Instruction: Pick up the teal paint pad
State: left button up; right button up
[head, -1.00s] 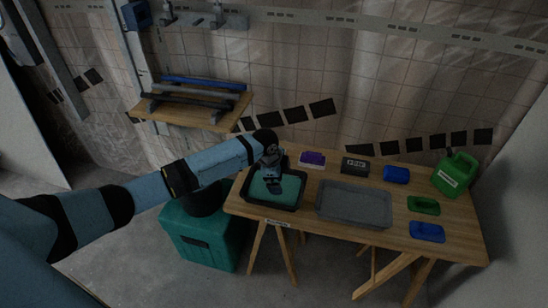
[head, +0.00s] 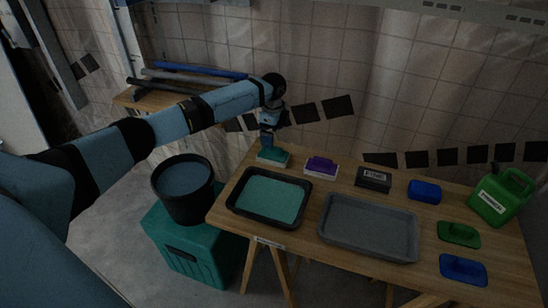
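The teal paint pad (head: 273,157) sits at the back left of the wooden table, left of a purple pad (head: 321,167). It has a pale base and a teal top. My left gripper (head: 268,146) points down right at the top of the teal pad, seeming to touch its upper part. The fingers are small and dark here, so I cannot tell whether they are closed on it. The pad appears to rest on the table. My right gripper is not in view.
A black tray of teal paint (head: 236,204) lies in front of the pad, with an empty grey tray (head: 370,251) to its right. A dark labelled box (head: 373,179), blue and green pads and a green can (head: 499,196) stand farther right. A bucket (head: 184,188) sits left.

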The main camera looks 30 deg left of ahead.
aim_at(273, 152)
pick_arm(q)
notch_tip(273, 152, down, 9)
jog(key=shift+r+b, duration=0.1)
jog(key=shift+b, duration=0.75)
jog(key=shift+r, duration=0.1)
jog(key=c, duration=1)
jog(key=shift+c, duration=0.2)
jog(key=shift+r, duration=0.1)
notch_tip(273, 152, up, 20)
jog(key=p, duration=0.3)
jog(key=shift+p, duration=0.3)
jog(key=o, duration=0.4)
jog(key=c, duration=0.3)
